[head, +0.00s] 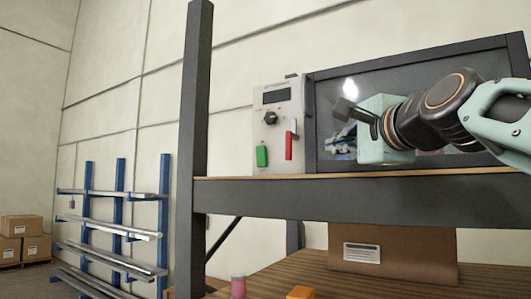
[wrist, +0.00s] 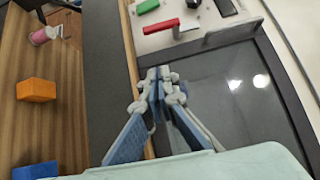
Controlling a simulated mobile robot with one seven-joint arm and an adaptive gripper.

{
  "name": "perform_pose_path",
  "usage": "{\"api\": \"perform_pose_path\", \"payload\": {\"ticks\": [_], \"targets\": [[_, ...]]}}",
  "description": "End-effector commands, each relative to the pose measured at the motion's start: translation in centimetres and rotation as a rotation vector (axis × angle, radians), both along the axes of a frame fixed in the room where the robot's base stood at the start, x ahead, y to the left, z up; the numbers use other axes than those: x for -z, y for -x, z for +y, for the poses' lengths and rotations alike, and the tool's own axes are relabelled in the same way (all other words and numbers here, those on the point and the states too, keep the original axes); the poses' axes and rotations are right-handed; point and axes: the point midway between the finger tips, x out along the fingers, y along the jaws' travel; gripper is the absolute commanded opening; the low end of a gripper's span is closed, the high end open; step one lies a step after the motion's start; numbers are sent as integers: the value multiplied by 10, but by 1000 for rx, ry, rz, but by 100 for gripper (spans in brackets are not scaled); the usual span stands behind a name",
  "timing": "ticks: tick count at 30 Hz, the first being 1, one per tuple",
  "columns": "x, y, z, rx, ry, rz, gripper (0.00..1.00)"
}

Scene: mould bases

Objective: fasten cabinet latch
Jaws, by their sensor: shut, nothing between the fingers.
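The cabinet has a dark-framed glass door (head: 314,130), which looks closed, beside a light grey panel (head: 270,100). The panel carries a red handle (head: 289,146), a green switch (head: 262,156) and a black knob (head: 270,118). Which part is the latch is not certain; the red handle looks likely. It also shows in the wrist view (wrist: 161,26), with the green switch (wrist: 147,6) beside it. My gripper (head: 343,108) is shut and empty in front of the door, right of the panel. In the wrist view its fingertips (wrist: 160,74) are apart from the red handle.
The cabinet stands on a dark-edged shelf (head: 300,195) with a dark upright post (head: 196,100) at left. Below are a cardboard box (head: 390,240), a pink spool (head: 238,287) and an orange block (head: 300,293). A blue block (wrist: 35,170) lies there too.

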Motion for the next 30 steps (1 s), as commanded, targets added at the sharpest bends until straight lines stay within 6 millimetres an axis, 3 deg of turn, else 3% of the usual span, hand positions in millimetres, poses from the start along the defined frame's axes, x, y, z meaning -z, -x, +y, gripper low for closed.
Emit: {"api": "perform_pose_path", "payload": {"ticks": [11,30], "targets": [[0,-9,2,-2,2,3,0],[-4,-105,25,-4,5,3,0]]}}
